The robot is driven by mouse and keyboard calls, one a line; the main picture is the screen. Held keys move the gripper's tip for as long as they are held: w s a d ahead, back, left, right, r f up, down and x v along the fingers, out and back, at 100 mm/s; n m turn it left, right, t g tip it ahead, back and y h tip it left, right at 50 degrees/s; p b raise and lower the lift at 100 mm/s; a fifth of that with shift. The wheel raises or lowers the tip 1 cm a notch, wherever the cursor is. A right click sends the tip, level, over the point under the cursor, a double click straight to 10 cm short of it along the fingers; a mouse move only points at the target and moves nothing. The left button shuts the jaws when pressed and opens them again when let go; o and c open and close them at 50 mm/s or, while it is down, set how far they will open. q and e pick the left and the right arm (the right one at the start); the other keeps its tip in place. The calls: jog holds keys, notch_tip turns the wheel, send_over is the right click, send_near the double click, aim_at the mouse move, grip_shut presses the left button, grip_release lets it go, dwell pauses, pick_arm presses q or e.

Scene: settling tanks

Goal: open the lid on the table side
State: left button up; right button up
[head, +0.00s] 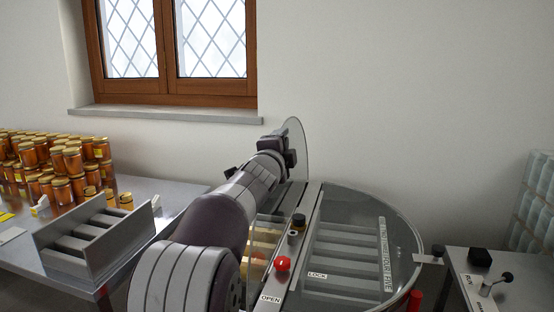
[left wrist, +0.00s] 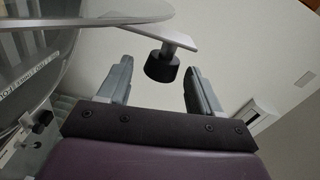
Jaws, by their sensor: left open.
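The round drum has two clear half lids. The table-side lid (head: 301,148) stands raised, seen nearly edge-on, and partly hidden by my left arm. In the left wrist view the clear lid (left wrist: 95,19) carries a metal bracket (left wrist: 150,33) with a black knob (left wrist: 161,67). My left gripper (head: 291,146) is at the raised lid's near side. In the left wrist view its jaws (left wrist: 160,75) are open, with the knob between and slightly beyond the fingertips; I cannot tell whether they touch. The other half lid (head: 350,215) lies flat. My right gripper is not in view.
A steel table (head: 150,190) at left holds honey jars (head: 72,163) and a grey slotted rack (head: 98,240). The drum's middle bar bears a red knob (head: 282,264) and a black knob (head: 298,221). A control box (head: 490,275) stands at right. A window (head: 175,45) is behind.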

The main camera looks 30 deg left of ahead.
pick_arm(q)
jog(key=b+v, duration=0.1)
jog(key=v, duration=0.9)
jog(key=shift+d, duration=0.1)
jog(key=s+d+f+n+g+h+p, duration=0.1)
jog(key=s+d+f+n+g+p, duration=0.2)
jog(key=f, duration=0.7)
jog(key=s+d+f+n+g+h+p, duration=0.1)
jog(key=d+f+n+g+h+p, duration=0.1)
jog(key=d+f+n+g, duration=0.5)
jog(key=s+d+f+n+g+h+p, duration=0.1)
jog(key=s+d+f+g, duration=0.2)
jog(key=s+f, duration=0.4)
jog(key=s+d+f+n+g+h+p, duration=0.1)
jog(key=s+d+f+g, duration=0.2)
jog(key=s+d+f, duration=0.2)
jog(key=s+f, duration=0.3)
jog(key=s, duration=0.2)
jog(key=shift+s+n, duration=0.3)
jog(key=shift+n, duration=0.1)
jog(key=shift+r, duration=0.1)
